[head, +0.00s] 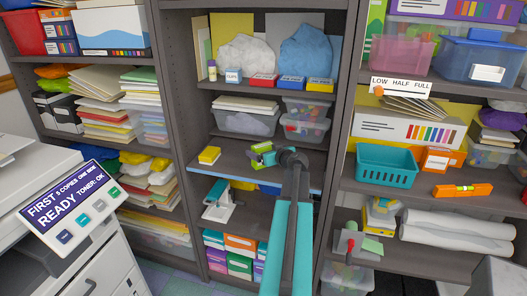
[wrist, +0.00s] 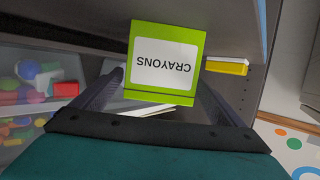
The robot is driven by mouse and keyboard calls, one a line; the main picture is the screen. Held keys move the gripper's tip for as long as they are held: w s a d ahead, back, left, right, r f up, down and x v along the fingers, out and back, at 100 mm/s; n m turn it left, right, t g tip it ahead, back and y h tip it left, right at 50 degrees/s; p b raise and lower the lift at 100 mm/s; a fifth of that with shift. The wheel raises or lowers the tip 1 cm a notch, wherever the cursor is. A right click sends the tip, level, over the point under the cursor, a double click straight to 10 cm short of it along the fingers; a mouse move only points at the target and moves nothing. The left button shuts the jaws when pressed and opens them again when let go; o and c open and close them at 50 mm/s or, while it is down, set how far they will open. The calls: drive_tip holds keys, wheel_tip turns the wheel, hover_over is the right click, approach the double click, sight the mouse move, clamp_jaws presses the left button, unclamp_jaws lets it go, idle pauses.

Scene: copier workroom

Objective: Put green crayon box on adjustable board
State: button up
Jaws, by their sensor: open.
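The green crayon box (head: 261,148) is at the shelf with the light-blue front edge, which looks like the adjustable board (head: 236,178), in the middle bay. In the wrist view the green crayon box (wrist: 165,99) shows its white label upside down. My gripper (head: 270,157) is open, with its fingers (wrist: 160,82) on either side of the box's near end. I cannot tell whether a finger touches the box. The box's contact with the board is not clear.
A yellow box (head: 209,155) lies on the same board, left of the crayon box, and shows in the wrist view (wrist: 228,66). Clear bins (head: 247,122) fill the shelf above. Bay uprights (head: 335,150) bound the space.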

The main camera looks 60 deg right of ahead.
drive_tip(key=b+v, duration=0.2)
drive_tip(key=v, duration=0.9)
drive_tip(key=shift+s+b, duration=0.15)
drive_tip(key=shift+b, duration=0.2)
drive_tip(key=shift+a, duration=0.1)
idle(0.4)
